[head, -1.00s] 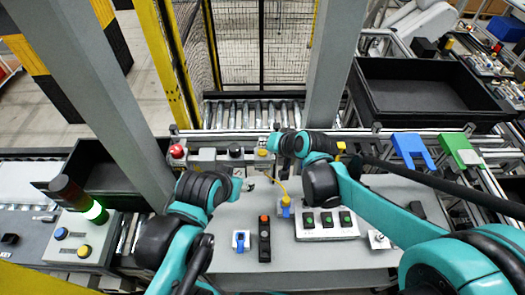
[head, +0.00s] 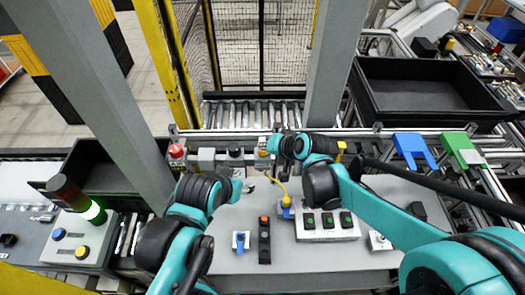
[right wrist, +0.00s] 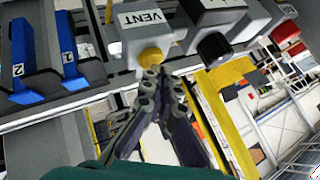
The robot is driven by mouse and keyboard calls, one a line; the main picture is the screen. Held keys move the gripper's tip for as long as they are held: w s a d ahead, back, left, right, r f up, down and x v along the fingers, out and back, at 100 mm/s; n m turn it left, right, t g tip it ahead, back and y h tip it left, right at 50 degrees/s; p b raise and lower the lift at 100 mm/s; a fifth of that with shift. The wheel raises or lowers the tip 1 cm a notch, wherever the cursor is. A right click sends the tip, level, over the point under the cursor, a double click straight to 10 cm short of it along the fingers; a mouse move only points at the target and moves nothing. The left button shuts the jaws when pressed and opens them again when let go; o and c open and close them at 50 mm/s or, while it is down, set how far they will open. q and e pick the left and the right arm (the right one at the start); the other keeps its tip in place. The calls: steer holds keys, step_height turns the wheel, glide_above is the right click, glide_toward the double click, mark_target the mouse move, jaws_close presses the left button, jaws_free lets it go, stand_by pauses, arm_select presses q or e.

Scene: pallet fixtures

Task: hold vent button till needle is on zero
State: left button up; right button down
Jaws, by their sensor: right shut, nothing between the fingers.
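A grey box labelled VENT (right wrist: 145,22) carries a yellow button (right wrist: 152,58) in the right wrist view. My right gripper (right wrist: 160,72) is shut and empty, with its fingertips right at the button's edge; I cannot tell whether they press it. In the head view the right gripper (head: 274,146) is beside the yellow button (head: 262,153) at the back rail. My left gripper (head: 236,186) is over the left part of the grey panel, its fingers too unclear to judge. I cannot make out a gauge needle in either view.
A black button (right wrist: 213,47) and a red button (head: 177,151) sit on neighbouring boxes along the rail. A panel with several green switches (head: 327,221), a black switch block (head: 264,240) and a blue valve (head: 240,241) are on the grey panel.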

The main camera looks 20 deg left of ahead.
mark_target(264, 153)
steer(key=shift+f+b, duration=0.35)
steer(key=shift+f, duration=0.05)
stand_by(2.9)
steer(key=shift+r+p, duration=0.65)
steer(key=shift+r, duration=0.3)
steer(key=shift+r, duration=0.1)
step_height(264, 153, up, 5)
steer(key=p, duration=0.3)
steer(key=shift+p, duration=0.3)
